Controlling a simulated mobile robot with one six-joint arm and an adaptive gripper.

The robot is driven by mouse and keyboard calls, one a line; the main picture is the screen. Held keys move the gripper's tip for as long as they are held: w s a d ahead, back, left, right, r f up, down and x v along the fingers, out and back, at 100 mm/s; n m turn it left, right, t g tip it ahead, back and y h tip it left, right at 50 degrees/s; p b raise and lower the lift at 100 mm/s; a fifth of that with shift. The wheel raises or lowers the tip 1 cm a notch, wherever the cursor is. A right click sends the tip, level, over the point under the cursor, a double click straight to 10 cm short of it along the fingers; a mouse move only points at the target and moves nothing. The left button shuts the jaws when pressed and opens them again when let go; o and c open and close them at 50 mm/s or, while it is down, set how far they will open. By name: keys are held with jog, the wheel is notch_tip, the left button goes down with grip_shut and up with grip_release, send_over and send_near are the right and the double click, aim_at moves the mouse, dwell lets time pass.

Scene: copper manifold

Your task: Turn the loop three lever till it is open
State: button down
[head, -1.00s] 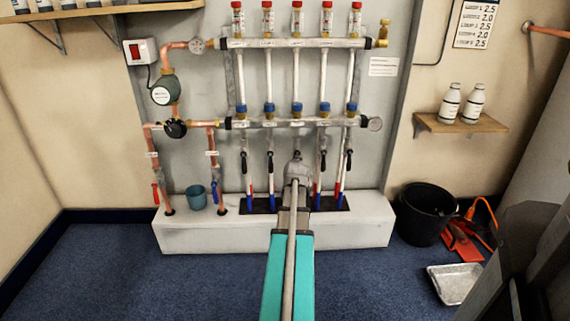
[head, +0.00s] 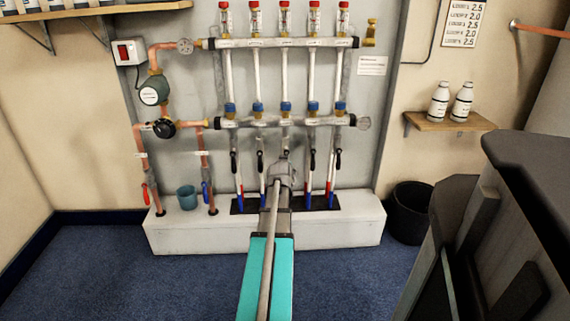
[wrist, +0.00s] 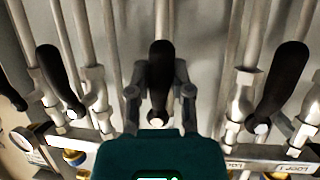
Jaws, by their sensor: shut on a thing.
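The middle loop's black lever (wrist: 160,68) is in the centre of the wrist view, between my gripper's fingers. It looks roughly in line with its pale pipe. My gripper (wrist: 159,84) is shut on this lever, a finger on each side. In the head view my gripper (head: 284,168) reaches the middle pipe below the lower manifold bar (head: 270,121) and hides the lever. Neighbouring black levers flank it in the wrist view, one on the left (wrist: 60,78) and one on the right (wrist: 282,82), both apart from my fingers.
A white plinth (head: 330,230) runs under the pipes. Copper pipes with a red lever (head: 147,193) and a blue lever (head: 206,189) stand at left, with a teal cup (head: 187,197) between them. A black bucket (head: 408,212) stands at right. Blue floor is clear at left.

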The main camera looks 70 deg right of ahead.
jog(key=shift+s+d+r, duration=0.1)
jog(key=shift+d, duration=0.05)
dwell(1.2)
dwell(0.3)
jog(key=c, duration=0.5)
grip_release()
jog(key=shift+c, duration=0.2)
jog(key=shift+s, duration=0.15)
